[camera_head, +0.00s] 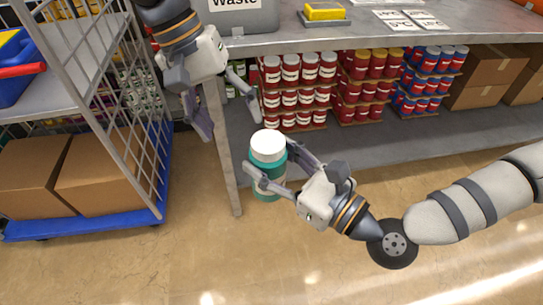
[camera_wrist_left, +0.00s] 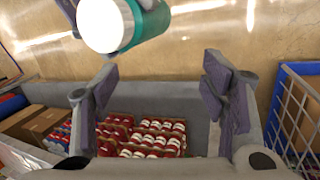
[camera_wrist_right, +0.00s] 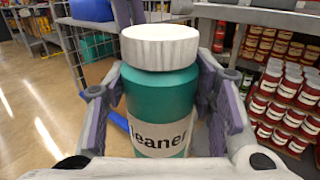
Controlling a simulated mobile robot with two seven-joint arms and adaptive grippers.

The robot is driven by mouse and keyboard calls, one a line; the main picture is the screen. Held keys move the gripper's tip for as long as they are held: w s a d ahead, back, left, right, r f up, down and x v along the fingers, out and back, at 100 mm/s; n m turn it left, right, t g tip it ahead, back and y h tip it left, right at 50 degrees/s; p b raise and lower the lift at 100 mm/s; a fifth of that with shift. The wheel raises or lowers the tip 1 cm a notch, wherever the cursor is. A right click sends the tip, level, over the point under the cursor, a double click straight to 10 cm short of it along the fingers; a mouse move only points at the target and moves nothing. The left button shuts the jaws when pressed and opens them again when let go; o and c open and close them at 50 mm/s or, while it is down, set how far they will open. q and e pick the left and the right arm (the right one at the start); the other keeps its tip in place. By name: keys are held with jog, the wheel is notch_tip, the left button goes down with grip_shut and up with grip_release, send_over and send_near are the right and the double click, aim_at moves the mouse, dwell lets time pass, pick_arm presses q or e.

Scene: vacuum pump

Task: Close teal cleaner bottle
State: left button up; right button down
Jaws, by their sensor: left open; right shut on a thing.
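The teal cleaner bottle (camera_head: 270,188) is upright with a white lid (camera_head: 268,145) on its top. My right gripper (camera_head: 272,172) is shut on the bottle's body and holds it above the floor, in front of the metal table. In the right wrist view the bottle (camera_wrist_right: 160,105) stands between both fingers, with its white lid (camera_wrist_right: 160,46) above them. My left gripper (camera_head: 226,118) is open and empty, up and to the left of the bottle. In the left wrist view the white lid (camera_wrist_left: 106,26) shows at the top, apart from the open fingers (camera_wrist_left: 165,82).
The metal table (camera_head: 350,38) bears a grey waste bin (camera_head: 240,20) and a yellow sponge (camera_head: 324,12). A caged cart (camera_head: 150,160) with cardboard boxes (camera_head: 100,180) stands at the left. The floor (camera_head: 180,260) in front is clear.

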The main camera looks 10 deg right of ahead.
pick_arm(q)
jog(key=s+a+f+n, duration=0.2)
jog(key=a+f, duration=0.1)
jog(key=f, duration=0.4)
jog(key=s+a+f+n, duration=0.1)
jog(key=a+f+n, duration=0.15)
jog(key=f, duration=0.55)
jog(key=s+a+f+y, duration=0.1)
jog(key=s+a+f, duration=0.4)
jog(key=s+f, duration=0.5)
jog(key=s+a+f+y, duration=0.1)
jog(key=s+a, duration=0.2)
jog(key=s, duration=0.4)
jog(key=s+a+f+m+y, duration=0.1)
jog(key=s+a, duration=0.3)
jog(key=s, duration=0.4)
jog(key=s+a+f+m+g, duration=0.1)
jog(key=s+a, duration=0.2)
jog(key=s, duration=0.5)
jog(key=shift+s+a+f+y, duration=0.15)
jog(key=shift+a+f+y, duration=0.15)
jog(key=shift+f+y, duration=0.1)
jog(key=shift+m, duration=0.25)
